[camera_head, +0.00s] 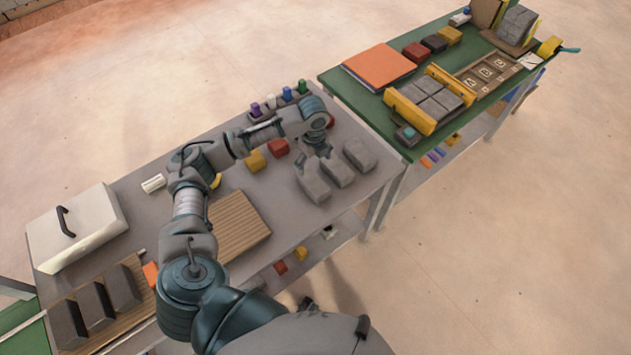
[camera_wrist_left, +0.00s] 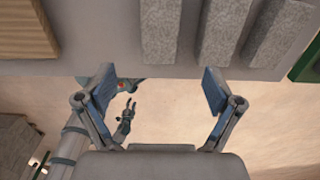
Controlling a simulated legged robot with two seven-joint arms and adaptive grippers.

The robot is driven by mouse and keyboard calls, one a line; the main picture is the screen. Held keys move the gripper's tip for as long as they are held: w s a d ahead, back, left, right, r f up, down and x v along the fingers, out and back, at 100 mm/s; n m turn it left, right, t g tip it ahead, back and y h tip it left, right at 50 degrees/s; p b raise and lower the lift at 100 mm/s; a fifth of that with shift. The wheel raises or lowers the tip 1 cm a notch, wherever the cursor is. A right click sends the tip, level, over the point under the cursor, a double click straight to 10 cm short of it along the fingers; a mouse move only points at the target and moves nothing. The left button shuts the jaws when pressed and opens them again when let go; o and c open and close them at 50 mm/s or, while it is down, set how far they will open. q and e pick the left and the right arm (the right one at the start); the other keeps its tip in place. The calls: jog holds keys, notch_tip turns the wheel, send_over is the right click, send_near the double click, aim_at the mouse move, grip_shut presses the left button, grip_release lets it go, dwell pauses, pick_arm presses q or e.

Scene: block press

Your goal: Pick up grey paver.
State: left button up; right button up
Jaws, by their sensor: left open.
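Three grey pavers stand side by side near the right end of the grey table: a left one (camera_head: 312,184), a middle one (camera_head: 338,170) and a right one (camera_head: 359,154). My left gripper (camera_head: 322,154) is open and empty above them, partly hidden by its own wrist. In the left wrist view the left gripper (camera_wrist_left: 160,88) has its fingers wide apart. The left (camera_wrist_left: 160,30), middle (camera_wrist_left: 221,32) and right (camera_wrist_left: 275,35) pavers lie beyond the fingertips there. A small gripper, apparently my right one (camera_wrist_left: 130,106), shows below the table edge, too small to judge.
A ribbed wooden board (camera_head: 238,226) lies left of the pavers. Red and yellow blocks (camera_head: 255,161) and small coloured bottles (camera_head: 287,94) are behind. Dark blocks (camera_head: 96,305) and a white lidded box (camera_head: 78,230) are at far left. A green table (camera_head: 335,82) adjoins at right.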

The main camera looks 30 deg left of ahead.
aim_at(313, 181)
pick_arm(q)
notch_tip(313, 181, down, 8)
jog(key=shift+w+b, duration=0.15)
jog(key=shift+b, duration=0.15)
jog(key=shift+f, duration=0.5)
jog(key=f, duration=0.4)
jog(key=shift+a+f, duration=0.2)
jog(key=shift+f, duration=0.35)
jog(key=shift+r, duration=0.1)
grip_shut()
pick_arm(e)
jog(key=w, duration=0.2)
jog(key=w+r, duration=0.1)
jog(key=shift+w+a, duration=0.2)
jog(key=shift+a, duration=0.05)
